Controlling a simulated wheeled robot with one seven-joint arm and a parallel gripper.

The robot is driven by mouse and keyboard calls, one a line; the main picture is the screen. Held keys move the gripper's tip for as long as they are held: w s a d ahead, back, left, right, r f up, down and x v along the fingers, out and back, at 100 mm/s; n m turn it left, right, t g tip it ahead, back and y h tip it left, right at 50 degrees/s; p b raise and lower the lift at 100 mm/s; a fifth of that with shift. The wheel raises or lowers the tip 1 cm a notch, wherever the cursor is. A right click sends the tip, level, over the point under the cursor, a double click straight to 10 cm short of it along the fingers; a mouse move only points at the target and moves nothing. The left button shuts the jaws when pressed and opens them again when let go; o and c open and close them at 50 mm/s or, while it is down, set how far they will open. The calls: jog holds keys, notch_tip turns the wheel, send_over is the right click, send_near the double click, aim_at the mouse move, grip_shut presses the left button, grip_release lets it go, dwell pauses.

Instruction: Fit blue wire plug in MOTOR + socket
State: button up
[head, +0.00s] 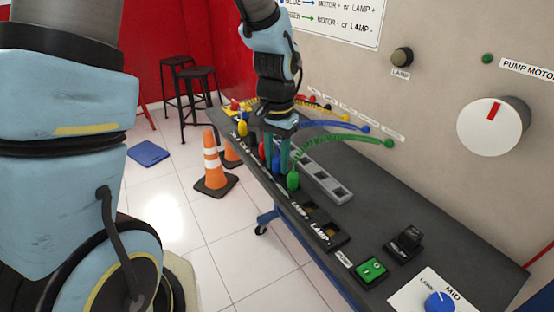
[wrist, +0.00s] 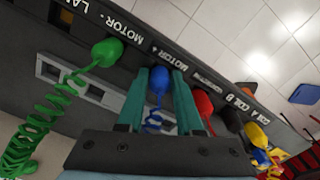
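The blue wire plug (wrist: 159,80) is between the teal fingertips of my gripper (wrist: 160,76) in the wrist view, beside the MOTOR + label (wrist: 168,58). The fingers are close on both sides of it, and my gripper appears shut on it. Its coiled blue cord (wrist: 154,122) runs back between the fingers. In the head view my gripper (head: 277,158) points down at the row of sockets along the bench edge, and the blue plug (head: 276,163) shows as a sliver between the fingers. The MOTOR + socket itself is hidden, so I cannot tell how deep the plug sits.
A green plug (wrist: 107,52) stands beside MOTOR -, and a red plug (wrist: 205,103) is on the other side. Yellow plugs (wrist: 256,135) are farther along. A grey block (head: 327,180) lies behind the row. The LAMP sockets (head: 325,232) look empty. Orange cones (head: 213,165) stand on the floor.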

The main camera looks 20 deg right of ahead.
jog(key=shift+o, duration=0.5)
jog(key=shift+r, duration=0.1)
jog(key=shift+r+p, duration=2.4)
jog(key=shift+r, duration=0.3)
jog(key=shift+r, duration=0.1)
jog(key=shift+r+p, duration=0.9)
jog(key=shift+o, duration=0.2)
jog(key=o, duration=0.5)
